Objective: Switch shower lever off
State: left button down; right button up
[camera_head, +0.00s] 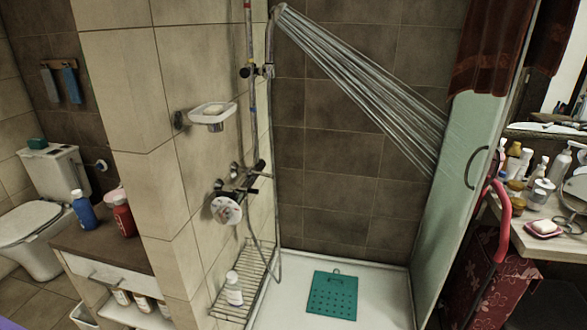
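The shower mixer (246,179) is mounted on the tiled wall left of centre. A dark lever (243,190) seems to stick out from it, but it is small and its exact position is hard to tell. A round pale hand shower head (226,209) hangs just below the mixer. Water streams (365,85) spray from the overhead shower head (278,9) down to the right, so the shower is running. Neither of my grippers is in view.
A wire rack (243,285) with a white bottle (234,289) is below the mixer. A soap dish (212,113) juts from the wall above. A green mat (333,295) lies on the white shower tray (385,290). A glass panel (457,180) bounds the right side.

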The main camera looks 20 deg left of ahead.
aim_at(248, 171)
jog(key=i+l, duration=0.35)
jog(key=i, duration=0.15)
jog(key=i+l+u, duration=0.1)
jog(key=i+l, duration=0.25)
jog(key=i, duration=0.1)
